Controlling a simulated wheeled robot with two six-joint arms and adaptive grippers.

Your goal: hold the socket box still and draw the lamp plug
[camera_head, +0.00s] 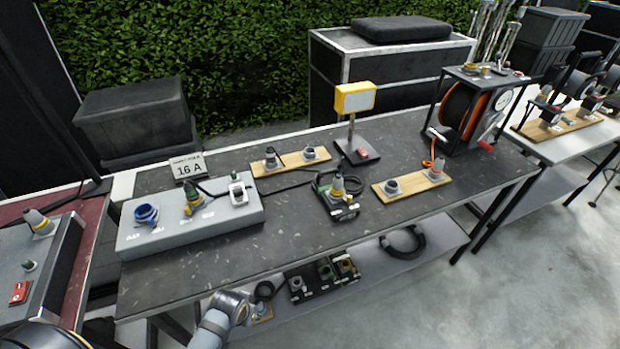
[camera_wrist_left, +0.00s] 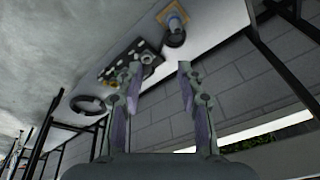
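A black socket box (camera_head: 341,208) stands in the middle of the dark table. A grey and yellow plug (camera_head: 337,187) sits upright in its top, with a dark cable beside it. I cannot tell for sure whether this is the lamp's plug. The yellow lamp (camera_head: 354,98) stands on a post behind the box. My left gripper (camera_wrist_left: 160,67) is open and empty in the left wrist view, apart from the box and plug, with the lower shelf beyond its fingers. Its fingers do not show in the head view. My right gripper is not in view.
A long grey socket panel (camera_head: 238,212) lies at the left, near a 16 A sign (camera_head: 188,166). Wooden socket boards (camera_head: 411,184) and an orange cable reel (camera_head: 470,110) share the table. The front strip of tabletop is mostly clear. The lower shelf (camera_head: 440,240) holds sockets and a cable loop.

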